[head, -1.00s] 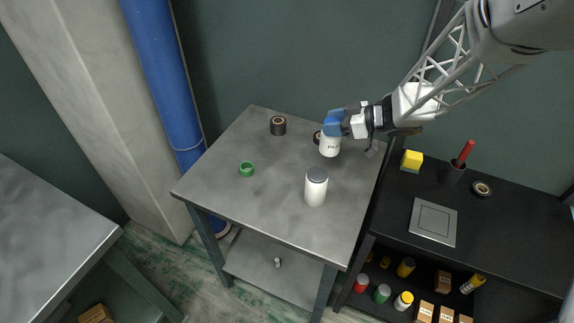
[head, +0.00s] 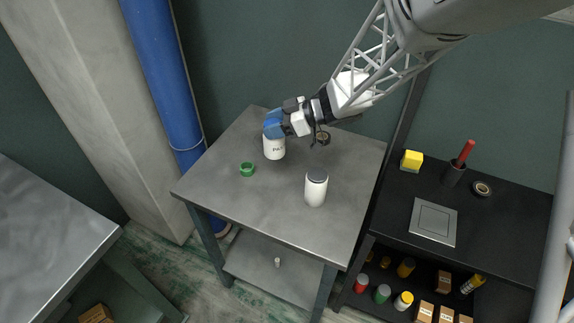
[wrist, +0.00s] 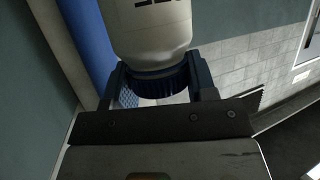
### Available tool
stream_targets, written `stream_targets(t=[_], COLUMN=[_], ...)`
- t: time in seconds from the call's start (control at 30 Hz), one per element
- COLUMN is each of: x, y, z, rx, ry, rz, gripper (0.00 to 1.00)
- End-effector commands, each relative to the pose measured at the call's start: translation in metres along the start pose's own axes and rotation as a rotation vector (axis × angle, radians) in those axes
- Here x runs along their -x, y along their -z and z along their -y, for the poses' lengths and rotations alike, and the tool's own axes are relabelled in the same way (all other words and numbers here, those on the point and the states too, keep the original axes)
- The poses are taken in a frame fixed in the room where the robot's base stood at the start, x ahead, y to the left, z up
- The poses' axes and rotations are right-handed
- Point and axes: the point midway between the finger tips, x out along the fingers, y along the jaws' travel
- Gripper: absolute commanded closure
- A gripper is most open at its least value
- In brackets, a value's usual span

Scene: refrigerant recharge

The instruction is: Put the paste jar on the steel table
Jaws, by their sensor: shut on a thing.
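The paste jar (head: 274,150) is white with dark lettering and hangs upright from my gripper (head: 274,126) over the back left part of the steel table (head: 245,205). My gripper is shut on its top end. In the wrist view the jar's white body (wrist: 150,28) and ribbed blue lid (wrist: 160,83) show, with the lid between the fingers of my gripper (wrist: 160,80). I cannot tell whether the jar's base touches the tabletop.
A white canister with a grey lid (head: 316,188) stands on the table's right side. A green tape ring (head: 247,169) lies to the left, a dark roll (head: 323,138) at the back. A black shelf unit (head: 500,232) stands right. The table's front left is clear.

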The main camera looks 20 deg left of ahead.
Motion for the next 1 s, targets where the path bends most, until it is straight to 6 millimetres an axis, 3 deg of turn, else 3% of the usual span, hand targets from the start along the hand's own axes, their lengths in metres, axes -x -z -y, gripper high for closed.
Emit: stream_targets(t=[0.37, 0.8, 1.0], x=[-0.002, -0.021, -0.024], y=[-0.005, -0.053, -0.058], z=[0.000, 0.000, 0.000], rx=[-0.001, -0.002, 0.000], ry=[-0.001, 0.000, -0.001], rz=[0.000, -0.001, -0.001], gripper=[0.96, 0.96, 0.96])
